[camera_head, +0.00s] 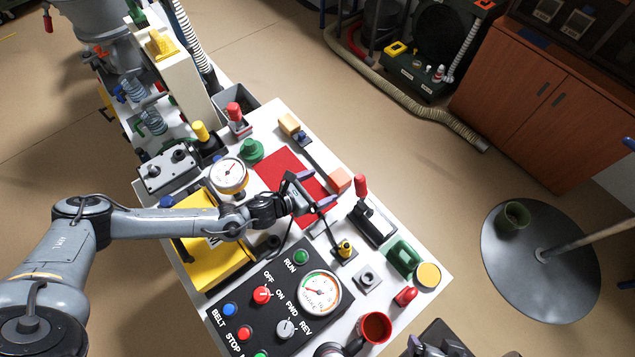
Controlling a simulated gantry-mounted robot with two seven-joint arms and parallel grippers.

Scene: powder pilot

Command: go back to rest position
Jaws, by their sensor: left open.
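My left gripper (317,193) reaches in from the left and is open above the middle of the white table, near the lower right of the red mat (284,172). I see nothing between its fingers. Part of my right gripper (430,349) shows at the bottom edge, dark and cut off by the frame.
The white table (420,300) is crowded. Open floor lies right of the table.

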